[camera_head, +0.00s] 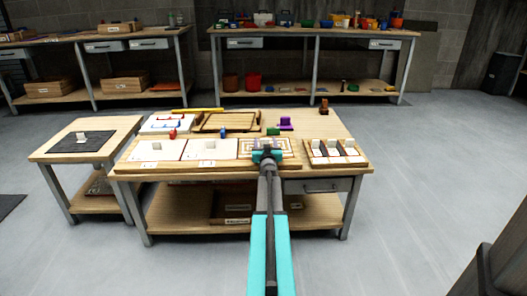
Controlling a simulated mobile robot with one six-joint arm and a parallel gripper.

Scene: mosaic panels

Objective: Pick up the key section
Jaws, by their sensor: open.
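A white panel with a tan line pattern like a key (284,143) lies in the board on the middle table (320,122), right of centre. I take it to be the key section. My gripper (266,151) is at this panel in the picture and hides part of it. My gripper is open. I cannot tell whether it touches the panel or is above it. Two plain white panels (157,149) lie to its left, with small pale upright pieces near them.
Red, blue, green and purple (286,123) small objects stand behind the panels, with a wooden tray (226,121). A side table at left bears a dark mat (62,145) with a pale upright piece (81,137). Benches stand at the back.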

